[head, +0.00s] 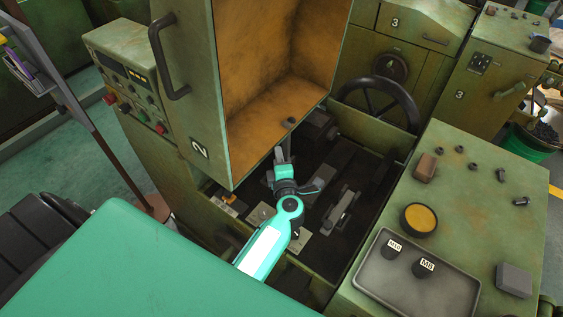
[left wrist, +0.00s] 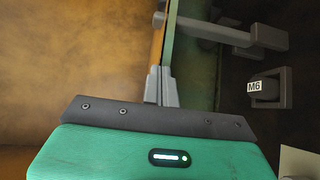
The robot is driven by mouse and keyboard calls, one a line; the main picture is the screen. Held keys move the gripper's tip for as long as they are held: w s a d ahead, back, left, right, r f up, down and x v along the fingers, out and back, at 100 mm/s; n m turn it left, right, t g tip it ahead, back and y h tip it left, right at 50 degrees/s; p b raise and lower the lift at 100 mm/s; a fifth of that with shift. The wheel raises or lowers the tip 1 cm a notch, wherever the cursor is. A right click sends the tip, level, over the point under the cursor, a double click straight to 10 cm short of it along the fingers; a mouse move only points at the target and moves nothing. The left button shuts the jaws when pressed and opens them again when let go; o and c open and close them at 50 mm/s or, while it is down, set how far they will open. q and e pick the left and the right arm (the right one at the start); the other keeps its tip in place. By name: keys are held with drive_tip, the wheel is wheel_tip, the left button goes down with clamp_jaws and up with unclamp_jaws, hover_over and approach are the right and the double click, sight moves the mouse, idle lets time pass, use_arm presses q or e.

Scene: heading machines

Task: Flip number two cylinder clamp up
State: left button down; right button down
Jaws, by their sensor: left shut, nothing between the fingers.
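The number two machine, marked 2 on its raised green cover (head: 195,90), stands open with a rusty orange inside. My left gripper (head: 279,152) is at the lower edge of this cover, above the dark machine bed. In the left wrist view its fingers (left wrist: 160,72) are shut and empty, in front of the cover's edge. A grey lever-like part (head: 341,212) lies in the bed to the right of my arm. In the left wrist view a grey bar with a block end (left wrist: 215,32) shows at upper right. I cannot tell which part is the cylinder clamp. My right gripper is out of view.
A green bench top (head: 460,190) at right holds a grey tray (head: 415,290) with labelled dark pieces, a yellow-topped round tin (head: 419,218) and small parts. A black handwheel (head: 380,105) stands behind the bed. A block labelled M6 (left wrist: 266,88) shows in the left wrist view.

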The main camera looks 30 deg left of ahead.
sight(290, 127)
use_arm(q)
drive_tip(key=w+b, duration=0.1)
drive_tip(key=w, duration=0.1)
drive_tip(key=w+a+b, duration=0.1)
drive_tip(key=w, duration=0.2)
drive_tip(key=w+a+b, duration=0.1)
drive_tip(key=w, duration=0.2)
drive_tip(key=shift+a, duration=0.1)
drive_tip(key=shift+w+r+p, duration=0.2)
drive_tip(key=shift+w+p, duration=0.1)
drive_tip(key=shift+w+d, duration=0.25)
drive_tip(key=shift+w, duration=1)
drive_tip(key=shift+s+r, duration=0.1)
drive_tip(key=shift+r, duration=0.05)
